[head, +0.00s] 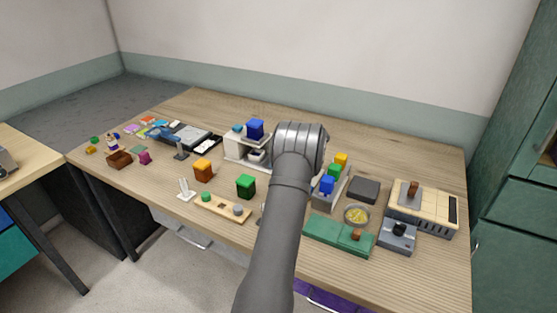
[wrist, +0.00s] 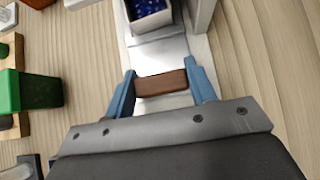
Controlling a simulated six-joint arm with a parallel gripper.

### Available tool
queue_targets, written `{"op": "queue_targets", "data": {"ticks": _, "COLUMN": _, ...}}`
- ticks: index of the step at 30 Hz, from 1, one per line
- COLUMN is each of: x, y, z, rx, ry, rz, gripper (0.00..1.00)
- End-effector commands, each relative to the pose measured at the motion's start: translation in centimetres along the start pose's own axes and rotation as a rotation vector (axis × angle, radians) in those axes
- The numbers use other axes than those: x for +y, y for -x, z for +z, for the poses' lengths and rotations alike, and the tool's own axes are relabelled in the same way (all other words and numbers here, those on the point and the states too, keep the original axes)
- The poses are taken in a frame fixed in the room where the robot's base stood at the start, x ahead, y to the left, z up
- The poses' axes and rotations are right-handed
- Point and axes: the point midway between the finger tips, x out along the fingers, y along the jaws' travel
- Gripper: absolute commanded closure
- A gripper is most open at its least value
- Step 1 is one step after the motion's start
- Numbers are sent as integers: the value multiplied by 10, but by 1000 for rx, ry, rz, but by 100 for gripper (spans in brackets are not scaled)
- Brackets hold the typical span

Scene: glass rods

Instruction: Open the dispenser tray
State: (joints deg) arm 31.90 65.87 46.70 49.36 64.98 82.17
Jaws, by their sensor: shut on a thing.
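The white dispenser (head: 234,147) stands at the middle back of the table in the head view, with a blue block (head: 255,129) on top. In the wrist view, a light tray (wrist: 152,24) with dark blue content sits over a silver plate (wrist: 160,53). A brown handle (wrist: 162,84) lies at the near end of that plate. My gripper (wrist: 161,76) has one blue finger on each side of the handle and is shut on it. In the head view my arm hides the gripper and the handle.
A green block (head: 246,187) and an orange block (head: 202,171) stand left of my arm. A wooden strip (head: 223,208) with round pieces lies in front of them. A grey rack with coloured blocks (head: 334,170) and a green box (head: 335,235) are close on the right.

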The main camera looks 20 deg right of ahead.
Motion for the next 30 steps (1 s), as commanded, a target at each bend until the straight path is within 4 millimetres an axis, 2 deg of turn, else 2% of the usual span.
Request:
{"op": "queue_targets", "data": {"ticks": 9, "x": -1, "y": 32, "z": -31, "rx": 0, "ry": -3, "rz": 2, "gripper": 90}}
{"op": "queue_targets", "data": {"ticks": 18, "x": 0, "y": 34, "z": -34, "rx": -1, "ry": 0, "rz": 5, "gripper": 90}}
{"op": "queue_targets", "data": {"ticks": 19, "x": 0, "y": 34, "z": -34, "rx": -1, "ry": 0, "rz": 5, "gripper": 43}}
{"op": "queue_targets", "data": {"ticks": 21, "x": 0, "y": 34, "z": -34, "rx": -1, "ry": 0, "rz": 5, "gripper": 30}}
{"op": "queue_targets", "data": {"ticks": 22, "x": 0, "y": 34, "z": -34, "rx": -1, "ry": 0, "rz": 5, "gripper": 27}}
{"op": "queue_targets", "data": {"ticks": 30, "x": 0, "y": 35, "z": -34, "rx": 0, "ry": 0, "rz": 4, "gripper": 27}}
